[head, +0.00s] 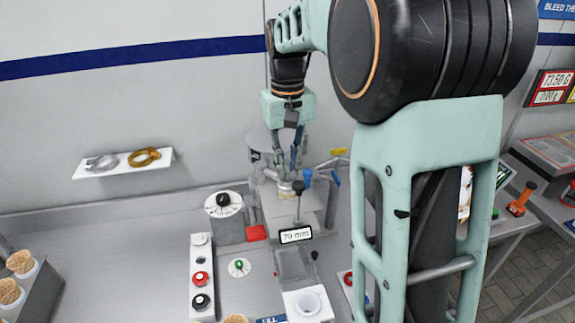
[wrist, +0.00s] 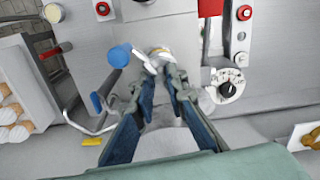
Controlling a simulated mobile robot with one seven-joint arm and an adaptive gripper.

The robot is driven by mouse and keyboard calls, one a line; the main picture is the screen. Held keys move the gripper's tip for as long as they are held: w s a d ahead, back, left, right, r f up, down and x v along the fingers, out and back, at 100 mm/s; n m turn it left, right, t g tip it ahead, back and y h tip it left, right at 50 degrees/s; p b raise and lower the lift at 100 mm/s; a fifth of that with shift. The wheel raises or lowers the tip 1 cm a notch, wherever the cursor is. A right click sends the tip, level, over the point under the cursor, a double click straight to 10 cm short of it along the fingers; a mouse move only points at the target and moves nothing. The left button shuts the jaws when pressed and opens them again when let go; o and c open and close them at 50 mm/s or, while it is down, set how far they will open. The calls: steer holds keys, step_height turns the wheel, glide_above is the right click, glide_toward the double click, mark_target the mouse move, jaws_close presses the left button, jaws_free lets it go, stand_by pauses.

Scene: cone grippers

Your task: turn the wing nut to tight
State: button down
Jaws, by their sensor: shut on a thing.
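My gripper (head: 286,172) reaches down in front of the steel cylinder at the back of the bench. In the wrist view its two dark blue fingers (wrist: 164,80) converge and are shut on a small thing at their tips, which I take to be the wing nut. The fingertips hide most of it, so its angle cannot be told. A pale and brass-coloured fitting (wrist: 160,53) shows just beyond the fingertips; it also shows below them in the head view (head: 285,186).
Blue-ended levers (head: 308,177) stand close right of my gripper; in the wrist view a blue knob (wrist: 119,56) is close left. A black dial (head: 223,200) is to the left. A wall shelf (head: 122,168) holds a silver and a gold ring. A "70 mm" display (head: 295,235) stands in front.

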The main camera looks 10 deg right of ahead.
mark_target(288, 172)
steer(key=m, duration=0.5)
steer(key=shift+r+m, duration=0.1)
steer(key=shift+m, duration=2.5)
steer(key=c, duration=1.9)
jaws_free()
steer(key=shift+d, duration=0.1)
step_height(288, 172, up, 12)
